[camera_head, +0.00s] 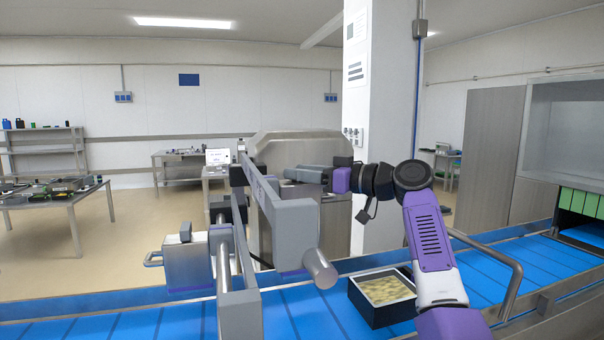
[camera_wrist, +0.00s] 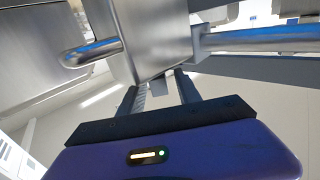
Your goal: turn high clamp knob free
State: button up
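My gripper (camera_head: 292,173) is level and points left in the head view, near the upper part of the sealer's grey clamp frame (camera_head: 270,205). In the wrist view its two fingers (camera_wrist: 160,88) stand apart, with their tips close to a grey metal block (camera_wrist: 150,35). A small grey piece (camera_wrist: 159,87) shows between the fingers; I cannot tell whether it is the high clamp knob or whether they touch it. A chrome bent handle (camera_wrist: 92,51) is left of the block and a round bar (camera_wrist: 255,38) right of it. The high clamp knob is not clearly visible in the head view.
A blue conveyor (camera_head: 310,312) runs across the front. A black tray with yellowish contents (camera_head: 382,290) rests on it. A thick grey cylinder (camera_head: 320,268) sticks out from the frame. A curved metal rail (camera_head: 515,275) is at the right. A white pillar (camera_head: 378,90) stands behind.

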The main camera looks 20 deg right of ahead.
jog(key=b+v, duration=0.1)
jog(key=v, duration=0.7)
dwell(0.6)
